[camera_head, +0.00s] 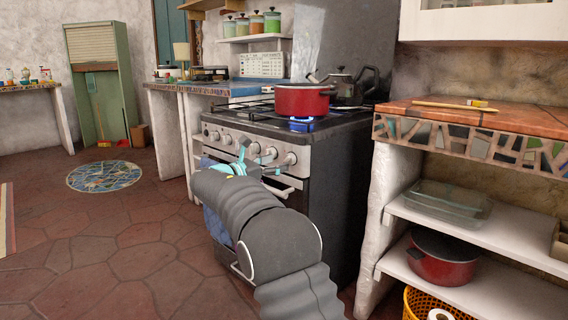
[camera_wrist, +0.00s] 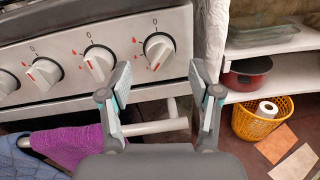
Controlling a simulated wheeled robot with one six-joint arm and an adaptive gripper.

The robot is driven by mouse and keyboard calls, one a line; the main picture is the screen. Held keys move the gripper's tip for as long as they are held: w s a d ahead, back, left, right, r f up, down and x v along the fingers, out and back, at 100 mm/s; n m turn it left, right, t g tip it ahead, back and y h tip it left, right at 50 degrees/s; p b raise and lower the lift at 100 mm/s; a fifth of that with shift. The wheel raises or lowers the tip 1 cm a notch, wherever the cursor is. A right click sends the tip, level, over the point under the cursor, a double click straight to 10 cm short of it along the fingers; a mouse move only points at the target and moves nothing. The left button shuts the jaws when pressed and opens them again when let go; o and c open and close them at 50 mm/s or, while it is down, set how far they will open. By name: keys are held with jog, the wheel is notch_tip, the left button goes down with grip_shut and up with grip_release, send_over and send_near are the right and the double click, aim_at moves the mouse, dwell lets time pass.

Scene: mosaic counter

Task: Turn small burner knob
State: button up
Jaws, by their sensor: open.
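The stove (camera_head: 345,180) has a front panel with a row of round silver knobs with red marks. In the wrist view the rightmost knob (camera_wrist: 158,48) lies ahead of my open, empty gripper (camera_wrist: 159,72), roughly between its two fingertips and apart from them. A second knob (camera_wrist: 98,62) is just left of the left finger, and a third knob (camera_wrist: 43,74) is further left. All three have their grips slanted. I cannot tell which knob is for the small burner. In the head view my gripper (camera_head: 256,157) is close to the panel, partly hidden by my arm.
A red pot (camera_head: 303,101) stands over a lit blue flame (camera_head: 302,124); a dark kettle (camera_head: 347,84) is behind it. An oven handle (camera_wrist: 155,127) runs below the knobs, with a purple towel (camera_wrist: 75,148). A shelf unit (camera_head: 500,238) stands close on the right.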

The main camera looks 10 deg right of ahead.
aim_at(285, 160)
jog(key=shift+x, duration=1.95)
jog(key=c, duration=1.1)
